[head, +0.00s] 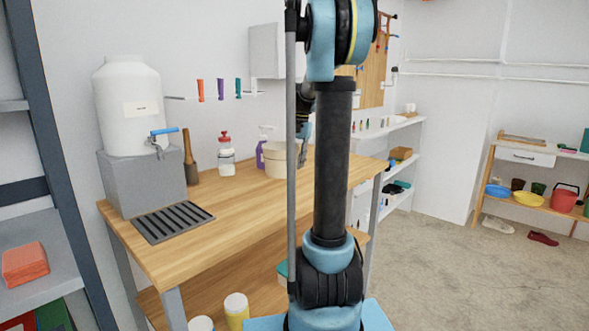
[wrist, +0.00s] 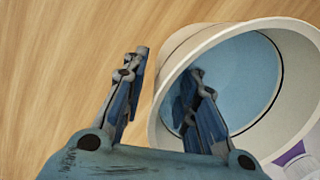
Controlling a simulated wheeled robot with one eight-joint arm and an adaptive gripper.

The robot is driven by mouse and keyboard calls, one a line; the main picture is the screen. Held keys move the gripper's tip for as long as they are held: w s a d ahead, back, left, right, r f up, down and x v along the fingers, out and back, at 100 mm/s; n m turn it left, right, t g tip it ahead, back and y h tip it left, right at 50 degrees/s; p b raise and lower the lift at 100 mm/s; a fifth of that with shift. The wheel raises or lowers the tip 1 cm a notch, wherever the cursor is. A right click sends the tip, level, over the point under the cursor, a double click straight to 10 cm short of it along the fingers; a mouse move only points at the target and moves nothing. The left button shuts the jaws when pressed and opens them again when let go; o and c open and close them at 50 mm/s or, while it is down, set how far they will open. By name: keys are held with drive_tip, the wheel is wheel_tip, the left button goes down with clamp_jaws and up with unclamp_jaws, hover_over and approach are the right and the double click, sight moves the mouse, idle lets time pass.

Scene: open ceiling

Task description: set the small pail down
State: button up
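The small pail (head: 275,162) is cream-coloured and stands upright on the wooden worktop, partly hidden behind my arm in the head view. In the wrist view the pail (wrist: 262,28) fills the right side, with a pale rim and a light-blue area inside; I cannot tell if that is liquid. My gripper (wrist: 168,75) is open around the pail's near wall. One finger is outside the wall and the other is over or inside the mouth, with visible gaps to the wall. In the head view my gripper is mostly hidden behind my arm.
On the worktop (head: 235,205) stand a purple bottle (head: 261,155) beside the pail, a red-topped jar (head: 226,158) and a wooden mallet (head: 190,160). A white water dispenser (head: 128,110) and a dark drain grate (head: 172,222) are at the left. The front middle of the worktop is clear.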

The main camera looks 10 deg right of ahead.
drive_tip(key=r, duration=0.6)
drive_tip(key=d+r, duration=0.1)
drive_tip(key=r, duration=0.2)
drive_tip(key=shift+w+r, duration=0.15)
drive_tip(key=shift+r, duration=0.05)
drive_tip(key=shift+d, duration=0.1)
